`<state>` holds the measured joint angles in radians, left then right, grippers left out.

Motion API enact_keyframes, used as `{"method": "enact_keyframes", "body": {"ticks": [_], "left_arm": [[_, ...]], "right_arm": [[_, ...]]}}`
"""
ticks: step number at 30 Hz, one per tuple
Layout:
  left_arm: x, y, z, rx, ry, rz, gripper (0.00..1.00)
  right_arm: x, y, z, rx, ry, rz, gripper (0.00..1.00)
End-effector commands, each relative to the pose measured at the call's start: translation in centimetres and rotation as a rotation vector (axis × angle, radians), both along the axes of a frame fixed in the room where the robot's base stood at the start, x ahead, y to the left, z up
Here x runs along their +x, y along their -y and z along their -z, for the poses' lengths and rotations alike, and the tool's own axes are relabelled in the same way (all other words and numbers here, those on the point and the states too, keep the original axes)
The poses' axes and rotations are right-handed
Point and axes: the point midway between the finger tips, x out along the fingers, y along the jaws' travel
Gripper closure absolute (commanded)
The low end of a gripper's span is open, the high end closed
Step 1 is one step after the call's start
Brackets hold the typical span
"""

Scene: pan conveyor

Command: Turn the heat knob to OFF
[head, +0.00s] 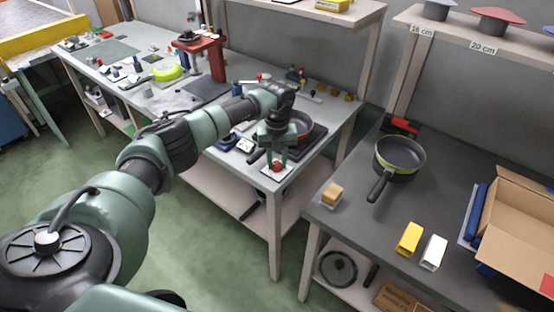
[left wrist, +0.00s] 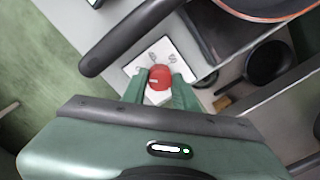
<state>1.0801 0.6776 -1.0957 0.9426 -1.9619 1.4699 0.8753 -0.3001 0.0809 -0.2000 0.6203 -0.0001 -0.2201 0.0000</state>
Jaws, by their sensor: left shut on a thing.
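The heat knob (left wrist: 159,77) is red with a pale pointer mark and sits on a white panel (left wrist: 186,53) with dark printed symbols. In the head view the knob (head: 277,166) is at the front corner of the left workbench. My left gripper (left wrist: 160,84) has its two green fingers on either side of the knob, shut on it. In the head view my left gripper (head: 277,163) points down onto the knob from above. The symbols are too small to read. My right gripper is not in view.
A red-rimmed pan (head: 300,124) sits on a dark hob just behind the knob; its handle (left wrist: 130,35) runs close beside my left gripper. A green-banded pan (head: 400,155) stands on the right table. A floor gap separates the tables.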

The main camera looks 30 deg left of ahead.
Motion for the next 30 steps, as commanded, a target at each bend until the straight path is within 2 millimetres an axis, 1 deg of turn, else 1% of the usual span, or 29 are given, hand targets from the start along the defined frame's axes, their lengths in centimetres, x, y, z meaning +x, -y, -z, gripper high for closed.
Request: {"method": "enact_keyframes", "body": {"ticks": [1,7,18,19,21,30], "left_arm": [[0.19,-0.05,-0.26,0.000,0.006,-0.014,1.00],[0.21,-0.06,-0.24,0.000,0.006,-0.041,1.00],[0.22,-0.09,-0.24,0.001,0.007,-0.044,1.00],[0.22,-0.10,-0.24,0.001,0.007,-0.044,0.66],[0.19,-0.09,-0.22,0.001,0.007,-0.043,0.50],[0.09,-0.05,-0.14,0.000,0.004,-0.042,0.50]], "right_arm": [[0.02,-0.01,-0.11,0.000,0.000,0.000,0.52],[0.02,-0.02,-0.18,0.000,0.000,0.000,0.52],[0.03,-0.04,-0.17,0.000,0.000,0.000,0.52],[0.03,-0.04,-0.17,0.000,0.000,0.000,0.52],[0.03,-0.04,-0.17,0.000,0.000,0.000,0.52],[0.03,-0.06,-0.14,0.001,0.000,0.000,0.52]]}}
